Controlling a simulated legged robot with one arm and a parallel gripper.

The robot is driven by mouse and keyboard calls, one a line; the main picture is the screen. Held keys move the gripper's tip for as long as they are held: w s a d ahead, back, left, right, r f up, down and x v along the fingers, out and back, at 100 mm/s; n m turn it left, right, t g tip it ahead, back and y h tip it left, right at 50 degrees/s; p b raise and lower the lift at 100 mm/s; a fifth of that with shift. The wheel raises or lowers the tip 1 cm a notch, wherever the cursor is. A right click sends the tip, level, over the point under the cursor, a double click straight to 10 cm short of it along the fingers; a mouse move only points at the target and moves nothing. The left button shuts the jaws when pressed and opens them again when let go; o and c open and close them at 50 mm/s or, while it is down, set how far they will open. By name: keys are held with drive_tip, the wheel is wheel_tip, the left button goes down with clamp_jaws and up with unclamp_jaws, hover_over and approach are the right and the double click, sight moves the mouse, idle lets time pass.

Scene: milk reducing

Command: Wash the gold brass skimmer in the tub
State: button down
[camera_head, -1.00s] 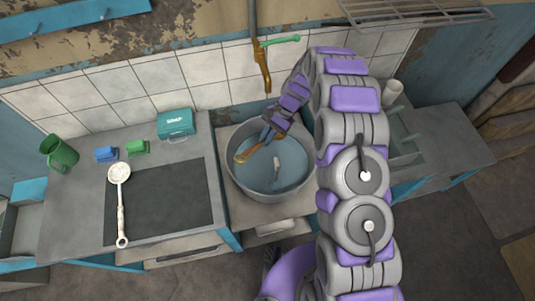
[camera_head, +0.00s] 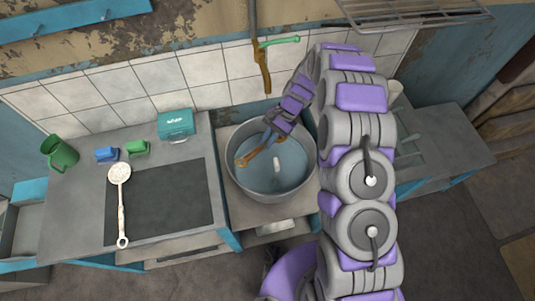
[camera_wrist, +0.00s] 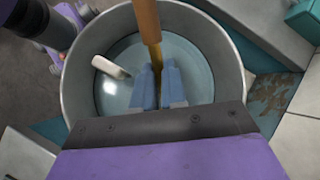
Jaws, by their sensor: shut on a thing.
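The gold brass skimmer (camera_head: 257,153) is inside the round grey tub (camera_head: 236,185), which holds bluish water. In the wrist view its orange-brown handle (camera_wrist: 147,22) runs between my blue fingers. My gripper (camera_head: 270,138) is shut on it, with the fingers reaching down inside the tub; the wrist view also shows the fingers (camera_wrist: 158,84). The skimmer's far parts are hidden behind the fingers or out of frame. The tub's rim also shows in the wrist view (camera_wrist: 72,85).
A small white piece (camera_head: 277,166) is in the tub. A brass tap (camera_head: 264,75) hangs behind it. On the left counter are a white skimmer (camera_head: 121,205) on a dark panel (camera_head: 165,200), a teal soap box (camera_head: 175,124), blue and green blocks and a green mug (camera_head: 62,154).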

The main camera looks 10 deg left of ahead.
drive_tip(key=shift+s+d+r+p, duration=0.1)
drive_tip(key=shift+s+d+r, duration=0.2)
drive_tip(key=shift+s+r, duration=0.25)
drive_tip(key=shift+s+d+r+p, duration=0.1)
drive_tip(key=shift+s+d+r, duration=0.25)
drive_tip(key=shift+s, duration=0.35)
drive_tip(key=shift+s+d+r+p, duration=0.1)
drive_tip(key=shift+s+d+r, duration=0.15)
drive_tip(key=shift+s+r, duration=0.3)
drive_tip(key=shift+f, duration=0.1)
